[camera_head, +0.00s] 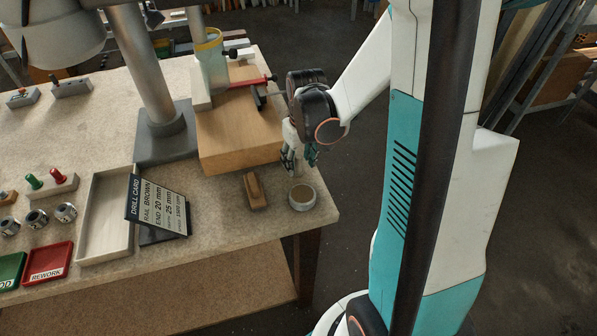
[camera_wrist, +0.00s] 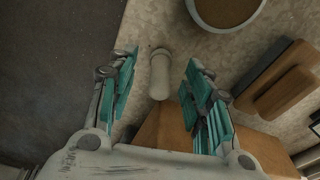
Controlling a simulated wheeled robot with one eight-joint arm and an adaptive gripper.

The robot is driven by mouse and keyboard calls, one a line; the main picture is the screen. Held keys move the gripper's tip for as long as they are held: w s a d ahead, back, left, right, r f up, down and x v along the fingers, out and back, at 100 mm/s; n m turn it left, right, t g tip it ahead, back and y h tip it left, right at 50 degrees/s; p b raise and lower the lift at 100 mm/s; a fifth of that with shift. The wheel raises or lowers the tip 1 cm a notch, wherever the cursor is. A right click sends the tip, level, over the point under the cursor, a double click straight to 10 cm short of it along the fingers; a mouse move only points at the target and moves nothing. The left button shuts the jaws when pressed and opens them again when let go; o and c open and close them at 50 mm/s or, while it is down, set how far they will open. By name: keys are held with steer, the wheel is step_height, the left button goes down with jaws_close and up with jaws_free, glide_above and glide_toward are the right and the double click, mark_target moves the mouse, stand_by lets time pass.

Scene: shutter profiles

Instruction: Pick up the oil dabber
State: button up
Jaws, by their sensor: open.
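A pale, rounded, bottle-shaped piece, which looks like the oil dabber (camera_wrist: 160,78), shows in the wrist view between my two teal-padded fingers. Bare gaps show on both sides of it, and the fingers do not appear to touch it. In the head view I cannot make it out; my gripper seems to hide it. My gripper (camera_head: 300,160) is open and points down over the bench's right end, beside the wooden block and behind the round tin.
A round tin (camera_head: 302,198) with brown filling and a wooden-backed brush (camera_head: 255,190) stand close by. A large wooden block (camera_head: 235,140) is just left of my gripper. The drill card (camera_head: 157,203) and a pale tray (camera_head: 104,218) are further left. The bench edge is near on the right.

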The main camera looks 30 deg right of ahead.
steer(key=shift+w+f, duration=0.15)
steer(key=shift+f, duration=0.8)
steer(key=shift+r, duration=0.1)
jaws_close()
